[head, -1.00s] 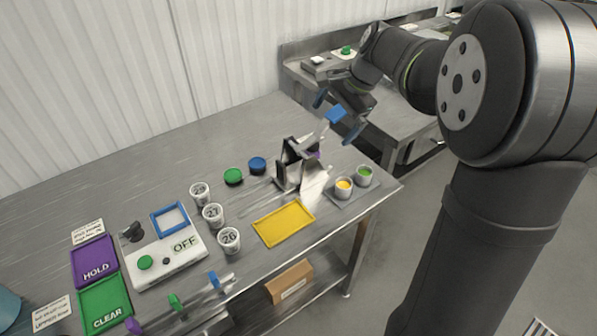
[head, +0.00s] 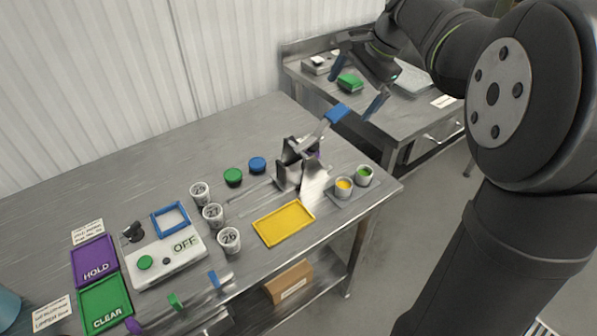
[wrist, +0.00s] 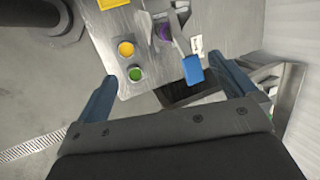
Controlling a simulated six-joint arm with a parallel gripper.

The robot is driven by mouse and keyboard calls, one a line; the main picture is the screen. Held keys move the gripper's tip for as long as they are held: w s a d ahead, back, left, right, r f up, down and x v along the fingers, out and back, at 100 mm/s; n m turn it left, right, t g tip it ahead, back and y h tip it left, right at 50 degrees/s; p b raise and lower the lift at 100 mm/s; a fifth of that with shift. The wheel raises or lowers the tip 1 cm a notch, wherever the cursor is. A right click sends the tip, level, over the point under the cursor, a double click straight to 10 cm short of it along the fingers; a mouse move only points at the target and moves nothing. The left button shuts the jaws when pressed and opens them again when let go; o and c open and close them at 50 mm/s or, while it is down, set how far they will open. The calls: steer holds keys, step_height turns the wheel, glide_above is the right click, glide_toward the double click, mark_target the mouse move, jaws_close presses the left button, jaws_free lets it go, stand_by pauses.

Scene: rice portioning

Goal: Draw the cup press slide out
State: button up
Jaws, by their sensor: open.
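The cup press (head: 290,177) is a metal stand near the right end of the steel table. Its lever rises to the upper right and ends in a blue handle (head: 337,114). The handle also shows in the wrist view (wrist: 193,69), nearer the right finger. A purple part (wrist: 165,32) shows low on the press; I cannot tell whether it belongs to the slide. My gripper (head: 356,86) is open and empty, above and to the right of the handle, apart from it. Both fingers show in the wrist view (wrist: 165,75).
A yellow tray (head: 284,224) lies in front. White numbered cups (head: 229,240) and green (head: 233,177) and blue (head: 257,165) lids are to the left.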

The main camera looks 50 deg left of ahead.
steer(key=shift+w+d+r, duration=0.1)
steer(key=shift+d+r, duration=0.1)
steer(key=shift+r, duration=0.35)
steer(key=shift+c, duration=0.2)
steer(key=c, duration=1.4)
steer(key=n+t+h, duration=0.2)
steer(key=n+h, duration=0.2)
steer(key=n, duration=1.3)
glide_toward(281, 163)
steer(key=shift+n, duration=0.3)
step_height(281, 163, down, 13)
steer(key=shift+a+r, duration=0.1)
steer(key=shift+r, duration=0.05)
steer(key=shift+c, duration=0.2)
jaws_close()
